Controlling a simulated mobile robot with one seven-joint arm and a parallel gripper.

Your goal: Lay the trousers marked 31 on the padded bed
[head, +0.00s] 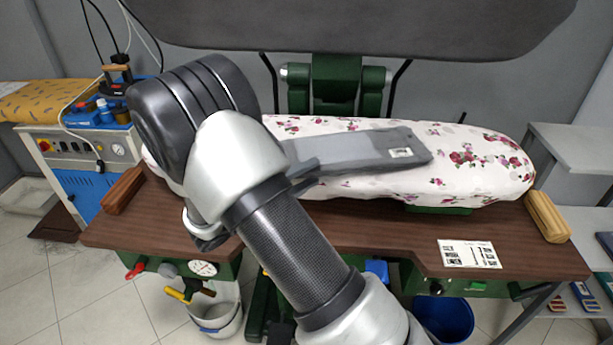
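Grey folded trousers (365,153) lie lengthwise on the padded bed (480,168), which has a white cover with pink flowers. A small white tag (401,152) shows near their right end; its number is too small to read. Their left end is hidden behind my arm. My gripper (303,170) is mostly hidden behind my arm, at the left part of the trousers. Only a dark tip seems to show there, so I cannot tell whether it holds the cloth.
The raised dark press head (350,25) hangs over the bed. A brown wooden table (370,228) surrounds it, with a wooden block (547,217) at right and a brush-like block (122,190) at left. A printed card (469,254) lies at the front right.

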